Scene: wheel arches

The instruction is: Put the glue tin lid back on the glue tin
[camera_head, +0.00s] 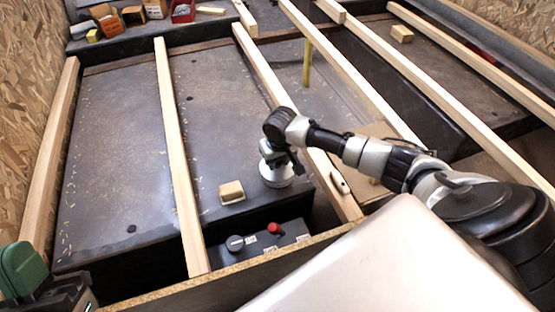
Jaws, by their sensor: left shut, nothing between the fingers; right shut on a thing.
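My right arm reaches in from the right, and its gripper (279,160) points down at a round, pale grey-white tin (278,182) on the dark floor panel, between two wooden battens. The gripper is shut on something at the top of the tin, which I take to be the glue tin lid. The fingertips and the lid's edge are too small and covered to make out, so I cannot tell whether the lid is seated. No separate lid shows elsewhere. I cannot make out my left gripper in this view.
A tan block (232,192) lies left of the tin. A dark box with knobs (268,240) sits in the recess in front. Wooden battens (176,150) cross the panels. A green-topped black object (22,268) stands at lower left. Small boxes (107,17) stand at the back.

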